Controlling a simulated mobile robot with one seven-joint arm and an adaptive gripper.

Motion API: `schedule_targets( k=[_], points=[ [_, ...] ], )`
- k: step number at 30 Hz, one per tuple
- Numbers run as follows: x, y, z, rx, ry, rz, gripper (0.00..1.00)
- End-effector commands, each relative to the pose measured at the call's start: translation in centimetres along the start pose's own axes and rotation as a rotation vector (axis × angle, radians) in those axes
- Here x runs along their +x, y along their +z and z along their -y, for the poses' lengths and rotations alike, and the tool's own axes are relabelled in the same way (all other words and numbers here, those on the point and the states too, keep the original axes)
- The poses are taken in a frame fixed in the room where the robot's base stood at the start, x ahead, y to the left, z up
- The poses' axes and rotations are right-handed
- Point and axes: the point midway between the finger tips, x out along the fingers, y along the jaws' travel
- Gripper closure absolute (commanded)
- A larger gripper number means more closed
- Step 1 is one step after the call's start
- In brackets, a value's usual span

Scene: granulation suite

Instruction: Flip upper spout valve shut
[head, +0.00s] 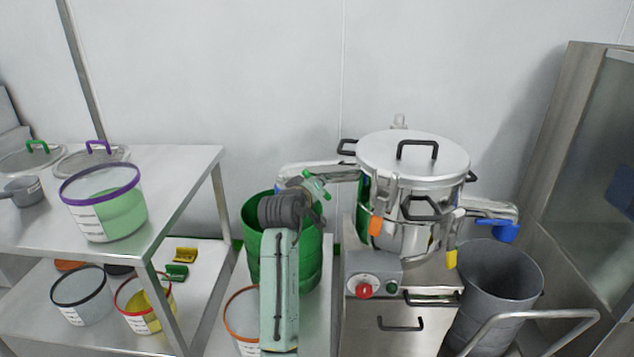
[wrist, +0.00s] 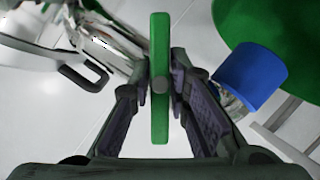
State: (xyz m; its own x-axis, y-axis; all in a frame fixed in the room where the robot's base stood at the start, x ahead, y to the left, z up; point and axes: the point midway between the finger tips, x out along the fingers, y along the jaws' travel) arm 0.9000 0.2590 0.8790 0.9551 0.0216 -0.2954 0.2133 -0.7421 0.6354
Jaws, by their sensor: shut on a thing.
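The steel vessel (head: 410,190) stands on the machine body, with the upper spout (head: 335,168) reaching out from its left side. The valve's green handle (head: 317,186) is at the outer part of this spout, mostly behind my gripper (head: 300,205). In the wrist view the green handle (wrist: 160,120) stands upright as a long bar between the two fingers of my gripper (wrist: 160,88), which is shut on it. A blue spout end (wrist: 250,78) is close by on the right in that view. The valve's inner position is hidden.
A green bin (head: 265,260) stands below the upper spout, close to my arm. A second spout with a blue end (head: 503,231) reaches right over a grey bin (head: 497,290). A control box with a red button (head: 364,291) is at the front. A steel table (head: 185,170) stands left.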

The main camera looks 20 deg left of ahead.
Motion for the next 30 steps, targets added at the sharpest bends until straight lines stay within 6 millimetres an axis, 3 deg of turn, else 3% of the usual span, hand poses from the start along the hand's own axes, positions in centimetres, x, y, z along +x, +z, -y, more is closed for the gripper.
schedule_targets(
  k=[15,30],
  points=[
    [0.02,0.04,-0.09,0.429,-0.177,0.001,1.0],
    [0.01,0.01,0.03,0.635,-0.264,0.0,1.0]
  ],
)
